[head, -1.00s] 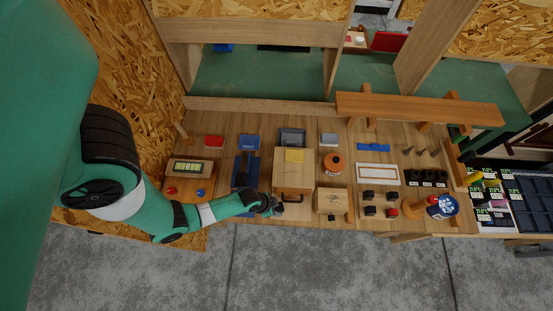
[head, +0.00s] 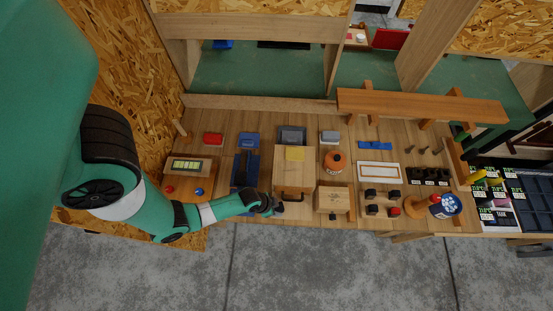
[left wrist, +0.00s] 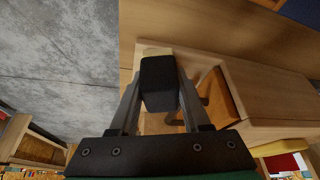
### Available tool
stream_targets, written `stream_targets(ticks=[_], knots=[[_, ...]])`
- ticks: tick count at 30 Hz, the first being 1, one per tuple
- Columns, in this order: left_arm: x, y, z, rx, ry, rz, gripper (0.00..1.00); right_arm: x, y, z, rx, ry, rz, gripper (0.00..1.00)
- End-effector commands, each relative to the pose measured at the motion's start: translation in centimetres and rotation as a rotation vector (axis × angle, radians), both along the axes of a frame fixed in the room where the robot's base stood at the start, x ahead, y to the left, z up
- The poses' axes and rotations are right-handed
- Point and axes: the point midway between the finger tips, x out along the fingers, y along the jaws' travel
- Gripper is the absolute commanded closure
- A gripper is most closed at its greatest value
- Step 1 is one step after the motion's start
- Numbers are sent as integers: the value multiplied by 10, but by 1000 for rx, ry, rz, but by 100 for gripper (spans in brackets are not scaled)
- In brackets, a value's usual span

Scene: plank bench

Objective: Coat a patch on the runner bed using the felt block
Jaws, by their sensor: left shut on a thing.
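My left gripper (head: 275,207) is at the front of the bench, just left of a wooden box's dark handle. In the left wrist view its fingers (left wrist: 160,100) are shut on a dark block (left wrist: 159,78), which I take to be the felt block. A pale tan edge shows at the block's far end. Beside it, the wooden box (left wrist: 265,90) has a recessed opening; this box (head: 291,172) also shows in the head view with a yellow pad on top. I cannot tell for certain which surface is the runner bed, or whether the block touches wood. My right gripper is not in view.
A blue fixture (head: 245,171) stands left of the box. An orange round container (head: 335,161) and a small wooden box (head: 332,199) stand to its right. A raised wooden beam (head: 420,105) spans the back right.

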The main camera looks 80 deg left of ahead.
Motion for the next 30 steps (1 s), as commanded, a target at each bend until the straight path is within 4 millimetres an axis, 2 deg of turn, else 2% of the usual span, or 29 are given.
stream_targets(ticks=[4, 13, 22, 30], knots=[[6, -1, 0, 0, 1, -2, 98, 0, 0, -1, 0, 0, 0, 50], [36, -6, 1, 1, -2, -3, 100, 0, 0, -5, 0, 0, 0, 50], [45, -8, 2, 1, -3, -2, 100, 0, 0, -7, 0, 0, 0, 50], [72, -13, 1, 3, -5, -2, 100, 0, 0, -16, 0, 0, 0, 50]])
